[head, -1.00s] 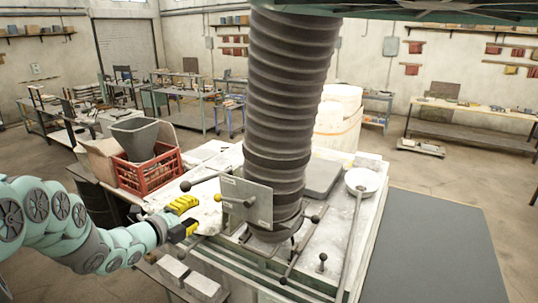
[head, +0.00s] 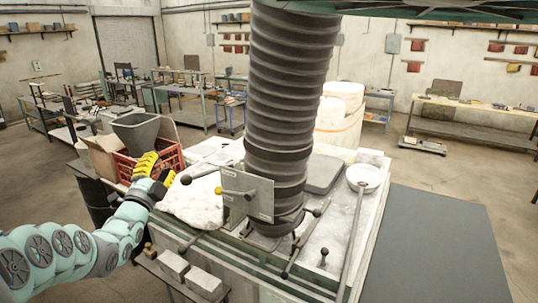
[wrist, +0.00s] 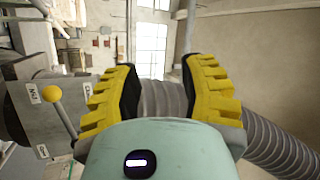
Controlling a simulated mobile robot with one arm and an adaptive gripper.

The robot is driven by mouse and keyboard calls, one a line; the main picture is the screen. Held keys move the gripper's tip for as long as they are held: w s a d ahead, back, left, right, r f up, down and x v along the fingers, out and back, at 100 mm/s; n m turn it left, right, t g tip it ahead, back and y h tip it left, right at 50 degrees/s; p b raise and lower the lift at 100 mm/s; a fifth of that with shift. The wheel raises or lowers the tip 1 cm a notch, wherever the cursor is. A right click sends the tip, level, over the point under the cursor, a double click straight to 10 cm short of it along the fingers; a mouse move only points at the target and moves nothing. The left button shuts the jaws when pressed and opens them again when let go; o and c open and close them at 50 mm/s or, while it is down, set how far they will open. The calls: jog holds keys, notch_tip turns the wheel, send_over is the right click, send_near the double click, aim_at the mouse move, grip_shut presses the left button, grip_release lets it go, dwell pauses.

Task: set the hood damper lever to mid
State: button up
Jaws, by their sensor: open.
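The hood damper lever, a rod with a yellow ball knob (head: 218,190), sticks out to the left from a grey upright plate (head: 262,196) in front of the dark ribbed duct (head: 290,110). In the wrist view the yellow ball knob (wrist: 50,93) is at the left, beside a plate with white labels (wrist: 33,93) too small to read surely. My gripper (head: 156,170), with yellow ridged fingers, is to the left of the knob and apart from it. The gripper (wrist: 160,72) is open and empty in the wrist view, the knob outside its left finger.
A dark-knobbed rod (head: 200,175) also reaches left from near the plate. A red crate (head: 160,165) with a grey hopper stands behind my gripper. A ladle with a white bowl (head: 364,178) lies at the worktop's right. Several other dark-knobbed levers stand around the duct's foot.

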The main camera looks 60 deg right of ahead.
jog(key=shift+w+a+r+n+t+y, duration=0.2)
jog(key=shift+w+a+r+n+t, duration=0.1)
jog(key=shift+w+a+n+t, duration=0.55)
jog(key=shift+w+a+r+n+t+y, duration=0.3)
jog(key=shift+a+n+t, duration=0.4)
jog(key=shift+t, duration=0.3)
jog(key=shift+w+a+r+n+t+y, duration=0.1)
jog(key=shift+w+a+r+n+t, duration=0.15)
jog(key=shift+w+a+n+t, duration=0.55)
jog(key=shift+s+d, duration=0.15)
jog(key=shift+d, duration=0.05)
